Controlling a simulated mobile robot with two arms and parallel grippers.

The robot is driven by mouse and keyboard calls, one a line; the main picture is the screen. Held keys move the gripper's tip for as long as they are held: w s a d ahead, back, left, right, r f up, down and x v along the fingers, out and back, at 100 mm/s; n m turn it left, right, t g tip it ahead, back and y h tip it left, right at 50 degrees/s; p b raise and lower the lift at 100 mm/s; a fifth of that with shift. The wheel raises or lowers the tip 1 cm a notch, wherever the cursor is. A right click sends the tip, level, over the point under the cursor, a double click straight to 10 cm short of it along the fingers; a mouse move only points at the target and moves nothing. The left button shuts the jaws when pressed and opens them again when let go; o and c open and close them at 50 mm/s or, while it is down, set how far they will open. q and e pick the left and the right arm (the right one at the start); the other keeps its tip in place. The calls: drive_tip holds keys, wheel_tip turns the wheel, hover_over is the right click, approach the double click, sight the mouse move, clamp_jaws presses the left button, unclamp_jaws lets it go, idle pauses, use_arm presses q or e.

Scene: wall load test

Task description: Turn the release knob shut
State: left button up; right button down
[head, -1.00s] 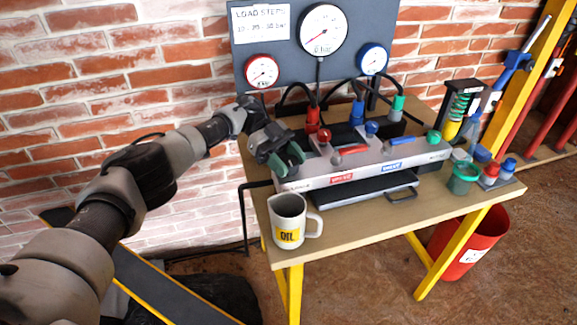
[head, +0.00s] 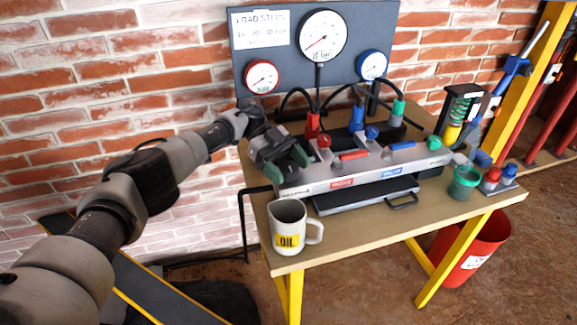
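The grey pump block (head: 330,185) lies on the wooden table, with a red knob (head: 324,141), a blue knob (head: 372,133) and a green knob (head: 433,143) on top. The small label at its left end is too blurred to read. My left gripper (head: 286,164) is at the block's left end, its two green-padded fingers apart and pointing down. I cannot see a knob between the fingers; the gripper covers that corner of the block. I cannot tell which knob is the release knob. My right gripper is out of view.
An oil mug (head: 287,235) stands at the table's front left, just below my gripper. Red and blue levers (head: 353,155) and hoses rise from the block. A gauge panel (head: 409,40) stands behind. A green cup (head: 464,183) is at the right.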

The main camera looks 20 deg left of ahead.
sight(293, 167)
use_arm(q)
drive_tip(key=shift+r, duration=0.1)
drive_tip(key=shift+r, duration=0.3)
drive_tip(key=r, duration=0.2)
drive_tip(key=d+r, duration=0.1)
drive_tip(key=r, duration=0.1)
drive_tip(key=shift+s+d+p, duration=0.1)
drive_tip(key=shift+s+p, duration=0.05)
drive_tip(key=shift+p, duration=0.15)
drive_tip(key=s+d+r, duration=0.2)
drive_tip(key=d+r, duration=0.4)
drive_tip(key=d, duration=0.4)
drive_tip(key=shift+s, duration=0.35)
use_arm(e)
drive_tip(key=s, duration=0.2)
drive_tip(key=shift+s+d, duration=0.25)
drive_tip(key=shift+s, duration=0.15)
use_arm(q)
drive_tip(key=shift+r, duration=0.1)
